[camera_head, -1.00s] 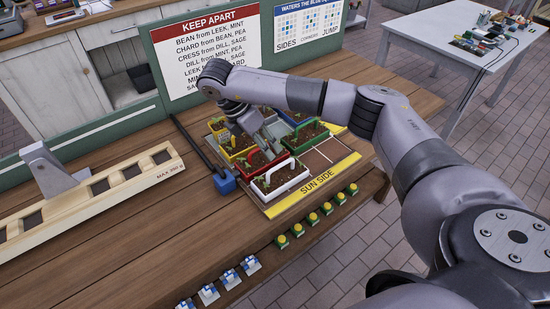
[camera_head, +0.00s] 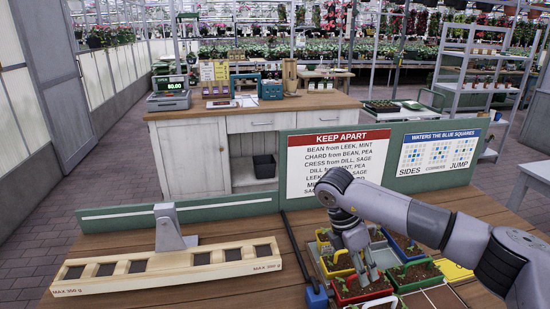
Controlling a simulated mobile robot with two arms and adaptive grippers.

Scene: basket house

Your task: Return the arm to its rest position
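My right arm comes in from the right edge, grey with dark joints. Its gripper (camera_head: 364,264) points down among the small planter boxes, near the red planter (camera_head: 342,296) and the yellow planter (camera_head: 330,267). I cannot tell whether its fingers are apart or closed, or whether they touch a box or plant. A green planter (camera_head: 413,285) and a blue one (camera_head: 397,255) stand to the right of the gripper. My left arm and gripper are not in view.
A wooden balance beam (camera_head: 165,279) with dark square pockets lies at the left. The red-headed KEEP APART sign (camera_head: 335,158) and the blue-headed watering sign (camera_head: 437,157) stand on a green board behind the planters. A white counter (camera_head: 192,157) is beyond.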

